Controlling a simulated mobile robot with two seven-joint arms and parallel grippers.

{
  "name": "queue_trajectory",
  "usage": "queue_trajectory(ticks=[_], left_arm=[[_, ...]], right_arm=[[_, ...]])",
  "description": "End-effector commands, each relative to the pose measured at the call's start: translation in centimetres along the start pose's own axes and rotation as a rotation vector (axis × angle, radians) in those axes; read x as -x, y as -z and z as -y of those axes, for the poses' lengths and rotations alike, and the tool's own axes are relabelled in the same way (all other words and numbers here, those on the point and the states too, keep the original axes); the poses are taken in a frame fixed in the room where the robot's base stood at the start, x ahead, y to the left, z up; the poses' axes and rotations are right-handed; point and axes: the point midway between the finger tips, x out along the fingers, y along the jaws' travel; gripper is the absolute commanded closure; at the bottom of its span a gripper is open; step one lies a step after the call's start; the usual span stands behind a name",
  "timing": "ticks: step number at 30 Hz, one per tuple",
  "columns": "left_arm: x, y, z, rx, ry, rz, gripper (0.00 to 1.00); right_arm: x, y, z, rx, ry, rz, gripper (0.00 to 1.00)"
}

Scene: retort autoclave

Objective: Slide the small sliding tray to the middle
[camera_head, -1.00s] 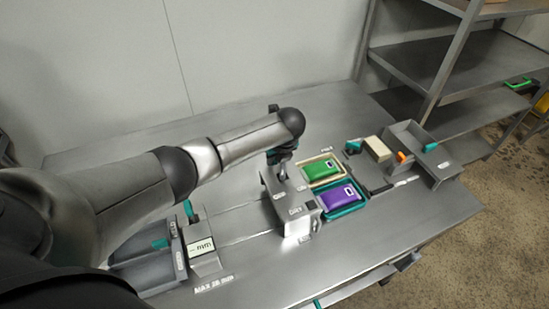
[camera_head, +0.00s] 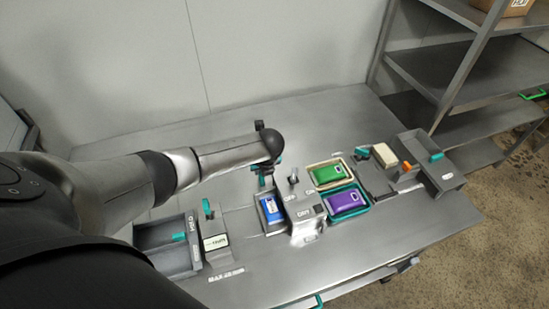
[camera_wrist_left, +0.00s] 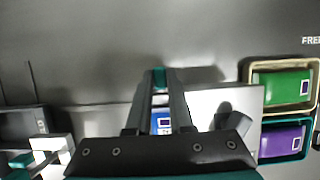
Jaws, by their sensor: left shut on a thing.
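The small sliding tray (camera_head: 275,233) sits on the bench against the left side of a grey box (camera_head: 307,229), with a blue pouch (camera_head: 271,209) in it. My left gripper (camera_head: 262,180) is over the tray's far end. In the left wrist view its fingers (camera_wrist_left: 158,92) are shut on the tray's teal handle (camera_wrist_left: 158,77), and the blue pouch (camera_wrist_left: 162,123) shows between them. My arm and gripper hide part of the handle and of the track behind it. My right gripper is out of view.
Right of the grey box, a green pouch (camera_head: 331,180) lies in a cream tray and a purple pouch (camera_head: 345,203) in a teal tray. A grey bin (camera_head: 160,235) and a teal-levered block (camera_head: 214,233) stand to the left, with bare bench between them and the sliding tray.

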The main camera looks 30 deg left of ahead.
Motion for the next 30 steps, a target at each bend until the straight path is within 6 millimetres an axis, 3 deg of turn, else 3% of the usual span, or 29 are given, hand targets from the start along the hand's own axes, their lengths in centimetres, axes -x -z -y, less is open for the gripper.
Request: queue_trajectory(ticks=[3, 9, 20, 21, 29, 30], left_arm=[[0.3, -0.1, -2.4, -0.001, -0.009, -0.001, 1.00], [0.1, -0.1, -4.5, -0.001, -0.006, 0.000, 1.00], [0.0, 0.0, -4.8, 0.000, -0.002, 0.001, 1.00], [0.0, 0.0, -4.7, 0.000, -0.002, 0.001, 0.79], [0.0, 0.0, -4.7, 0.000, -0.001, 0.000, 0.50], [0.0, 0.0, -4.7, 0.000, -0.001, 0.000, 0.50]], right_arm=[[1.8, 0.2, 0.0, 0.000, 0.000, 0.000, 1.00], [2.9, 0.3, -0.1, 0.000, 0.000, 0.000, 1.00], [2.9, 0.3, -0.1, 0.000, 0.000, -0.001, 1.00], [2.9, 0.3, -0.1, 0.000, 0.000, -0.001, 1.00], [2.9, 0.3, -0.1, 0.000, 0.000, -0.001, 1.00], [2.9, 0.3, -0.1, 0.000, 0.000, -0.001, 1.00]])
